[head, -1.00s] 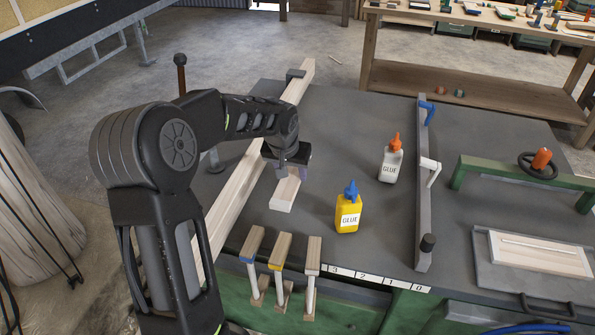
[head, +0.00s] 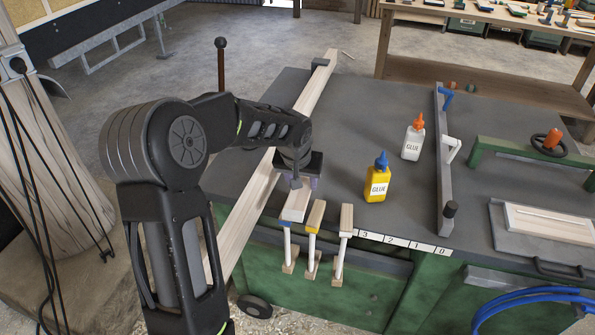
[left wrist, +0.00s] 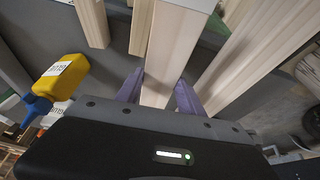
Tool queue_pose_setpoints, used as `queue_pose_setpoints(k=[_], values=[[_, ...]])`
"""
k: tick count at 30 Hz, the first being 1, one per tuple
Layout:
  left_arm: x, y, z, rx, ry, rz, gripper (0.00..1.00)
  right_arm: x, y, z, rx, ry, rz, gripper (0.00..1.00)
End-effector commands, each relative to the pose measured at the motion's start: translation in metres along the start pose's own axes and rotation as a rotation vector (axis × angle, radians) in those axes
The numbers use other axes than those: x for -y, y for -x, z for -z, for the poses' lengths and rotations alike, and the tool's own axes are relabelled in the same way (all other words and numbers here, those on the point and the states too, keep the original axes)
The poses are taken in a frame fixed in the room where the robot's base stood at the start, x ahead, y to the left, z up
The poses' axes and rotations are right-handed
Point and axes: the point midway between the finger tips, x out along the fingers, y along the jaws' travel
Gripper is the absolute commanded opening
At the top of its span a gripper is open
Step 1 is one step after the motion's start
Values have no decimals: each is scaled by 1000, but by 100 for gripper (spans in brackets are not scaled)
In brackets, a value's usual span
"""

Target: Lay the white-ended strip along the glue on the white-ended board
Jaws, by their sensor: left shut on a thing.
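My left gripper (head: 298,184) points down over the left part of the dark bench and is shut on a pale wooden strip (head: 294,207). The strip (left wrist: 176,45) also shows between the purple fingers in the left wrist view. Its near end reaches the bench's front edge, by the blue-marked wooden piece. I cannot tell whether it touches anything below. A pale board (head: 550,226) lies at the far right, well away from the gripper, with a thin white line of glue along it. My right gripper is out of view.
Yellow (head: 377,181) and white (head: 413,140) glue bottles stand mid-bench. A long beam (head: 255,190) runs along the left.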

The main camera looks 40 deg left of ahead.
Motion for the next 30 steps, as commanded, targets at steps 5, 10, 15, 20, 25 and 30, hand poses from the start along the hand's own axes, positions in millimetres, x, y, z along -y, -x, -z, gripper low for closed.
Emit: queue_pose_setpoints(k=[5, 10, 15, 20, 25, 30], values=[[-36, 0, -21, 10, -46, -19, 1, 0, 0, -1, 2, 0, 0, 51], [-85, 4, -46, 15, -134, -50, 1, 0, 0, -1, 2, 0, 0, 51], [-141, 17, -76, 9, -271, -93, 1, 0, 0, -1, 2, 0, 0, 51], [-177, 31, -88, -8, -360, -126, 1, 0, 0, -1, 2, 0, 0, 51], [-186, 35, -89, -16, -376, -134, 1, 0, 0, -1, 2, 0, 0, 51], [-186, 35, -89, -16, -375, -134, 1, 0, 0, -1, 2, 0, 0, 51]])
